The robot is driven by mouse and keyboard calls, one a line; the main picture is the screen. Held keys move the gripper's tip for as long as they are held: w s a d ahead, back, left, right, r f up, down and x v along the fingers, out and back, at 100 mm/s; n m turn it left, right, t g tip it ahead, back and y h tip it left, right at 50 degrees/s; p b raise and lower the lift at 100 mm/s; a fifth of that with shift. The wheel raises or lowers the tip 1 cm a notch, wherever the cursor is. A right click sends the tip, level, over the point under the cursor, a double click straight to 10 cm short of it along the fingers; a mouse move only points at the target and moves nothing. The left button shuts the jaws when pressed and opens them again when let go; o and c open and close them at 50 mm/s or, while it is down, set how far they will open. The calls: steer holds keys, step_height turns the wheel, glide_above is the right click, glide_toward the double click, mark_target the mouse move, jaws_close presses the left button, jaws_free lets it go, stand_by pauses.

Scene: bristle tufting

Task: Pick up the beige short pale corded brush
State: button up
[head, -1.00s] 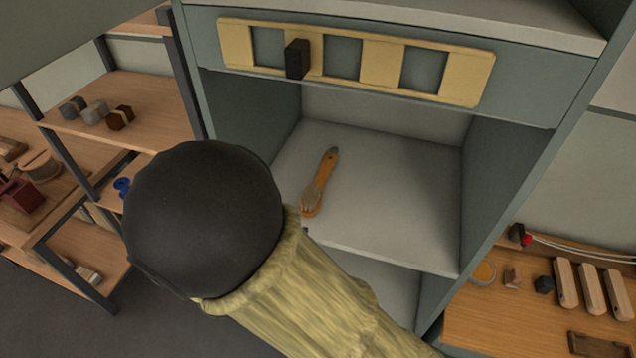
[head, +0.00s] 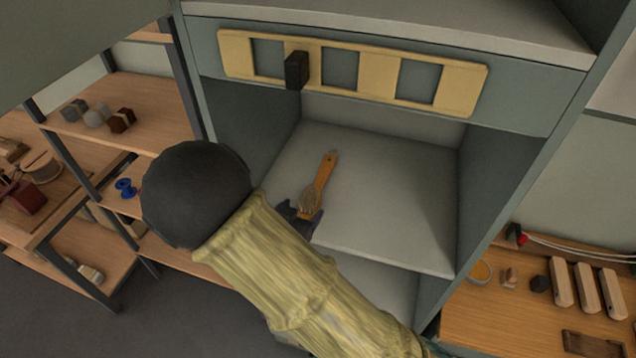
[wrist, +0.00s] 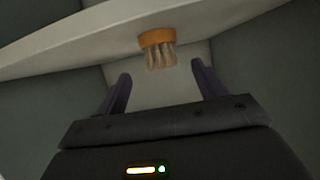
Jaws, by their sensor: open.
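The brush (head: 319,182) has an orange-tan handle and short pale bristles. It lies on the pale cabinet shelf (head: 390,205), its bristle end toward the shelf's front left edge. In the wrist view its head (wrist: 157,38) and bristles show just beyond and between my fingertips. My gripper (head: 299,212) is at that front edge, beside the bristle end. In the wrist view my gripper (wrist: 160,75) is open, with nothing between its dark fingers. My arm hides part of the shelf's front edge in the head view.
Cabinet side walls (head: 480,180) enclose the shelf. Above is a yellow slotted panel (head: 378,68) with a black block (head: 297,70). A wooden rack (head: 130,125) stands left, and a workbench (head: 470,325) lower right. The shelf right of the brush is clear.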

mark_target(306, 204)
steer(key=shift+x, duration=1.35)
steer(key=shift+p, duration=0.3)
steer(key=shift+w+d, duration=0.1)
steer(key=shift+w, duration=0.15)
steer(key=p+x, duration=0.3)
steer(key=x, duration=0.1)
steer(key=shift+w+r, duration=0.15)
steer(key=shift+w+f, duration=0.25)
steer(key=shift+s, duration=0.1)
steer(key=c, duration=1.1)
